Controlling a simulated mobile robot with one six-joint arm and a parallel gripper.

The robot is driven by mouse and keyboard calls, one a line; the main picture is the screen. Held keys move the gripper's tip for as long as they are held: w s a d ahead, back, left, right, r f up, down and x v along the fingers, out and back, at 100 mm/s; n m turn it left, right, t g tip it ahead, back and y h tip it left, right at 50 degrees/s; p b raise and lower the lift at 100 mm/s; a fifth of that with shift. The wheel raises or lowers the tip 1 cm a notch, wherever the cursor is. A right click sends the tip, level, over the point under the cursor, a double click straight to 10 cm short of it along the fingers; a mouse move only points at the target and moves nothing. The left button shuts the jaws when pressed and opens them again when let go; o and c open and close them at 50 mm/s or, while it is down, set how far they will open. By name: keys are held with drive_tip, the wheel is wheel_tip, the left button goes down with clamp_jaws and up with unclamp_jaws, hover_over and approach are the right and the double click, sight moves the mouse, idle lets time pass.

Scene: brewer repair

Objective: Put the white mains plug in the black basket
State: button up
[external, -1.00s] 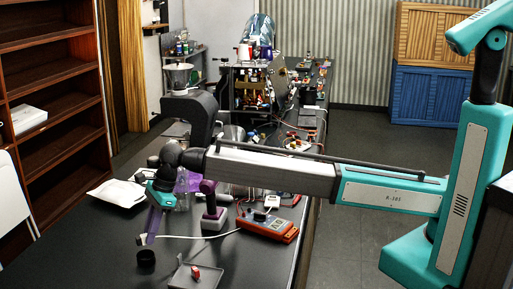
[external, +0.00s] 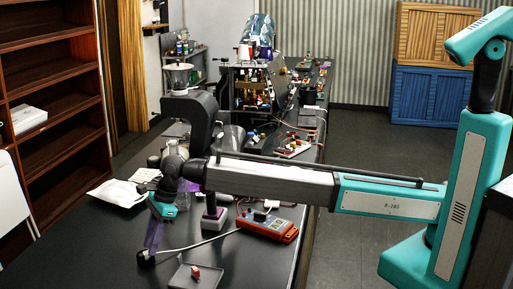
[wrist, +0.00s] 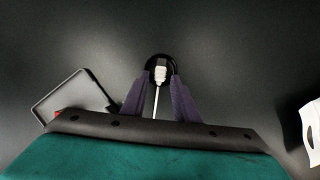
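The white mains plug (wrist: 161,72) is between the purple fingertips of my gripper (wrist: 161,80), which look closed on its sides. Its pale cable runs back between the fingers in the wrist view. The small round black basket (wrist: 151,62) is directly beneath and around the plug in that view; I cannot tell whether the plug touches its bottom. In the external view my gripper (external: 149,250) points down at the basket (external: 146,260), with the fingertips at its rim, and the plug is too small to make out there.
A grey tray (external: 186,283) with a red piece lies just right of the basket. The cable leads right toward an orange-red meter (external: 268,226). A purple-handled tool (external: 213,214) stands behind. A white packet (external: 118,193) lies at the back left. The table left of the basket is clear.

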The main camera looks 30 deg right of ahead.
drive_tip(key=shift+o, duration=0.6)
wheel_tip(320, 180, up, 7)
drive_tip(key=p, duration=0.4)
idle(0.3)
idle(0.6)
